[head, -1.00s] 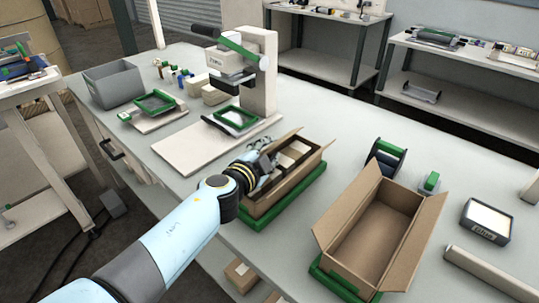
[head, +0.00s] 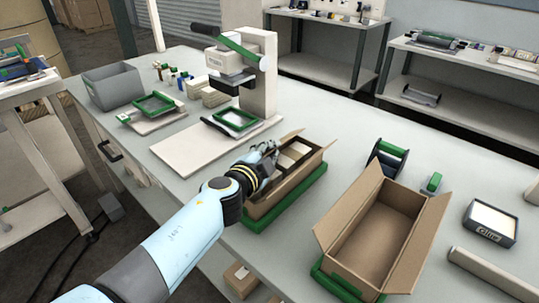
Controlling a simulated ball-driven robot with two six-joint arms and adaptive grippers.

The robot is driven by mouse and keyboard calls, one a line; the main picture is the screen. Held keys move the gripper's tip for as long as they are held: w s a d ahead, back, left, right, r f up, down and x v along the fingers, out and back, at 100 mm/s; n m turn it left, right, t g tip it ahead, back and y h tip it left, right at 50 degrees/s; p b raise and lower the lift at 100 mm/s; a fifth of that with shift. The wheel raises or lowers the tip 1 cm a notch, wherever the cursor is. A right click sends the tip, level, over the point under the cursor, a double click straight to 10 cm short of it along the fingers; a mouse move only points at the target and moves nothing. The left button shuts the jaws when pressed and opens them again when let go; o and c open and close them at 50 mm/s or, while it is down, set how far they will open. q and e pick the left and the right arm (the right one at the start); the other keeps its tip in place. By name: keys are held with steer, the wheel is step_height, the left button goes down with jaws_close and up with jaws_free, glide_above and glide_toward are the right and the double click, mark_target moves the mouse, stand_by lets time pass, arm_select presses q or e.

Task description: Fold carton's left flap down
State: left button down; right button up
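Two open cartons stand on the bench. My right gripper is not in view.
A press (head: 258,75) with a green lever stands behind the left carton. A grey bin (head: 112,85) is at the back left. A tape roll holder (head: 387,158) and a label box (head: 490,222) are on the right.

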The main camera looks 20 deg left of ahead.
arm_select(q)
steer(key=shift+d+f, duration=0.1)
steer(key=shift+f, duration=0.1)
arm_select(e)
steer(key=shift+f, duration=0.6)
arm_select(q)
steer(key=c, duration=1.5)
jaws_free()
steer(key=shift+r, duration=0.1)
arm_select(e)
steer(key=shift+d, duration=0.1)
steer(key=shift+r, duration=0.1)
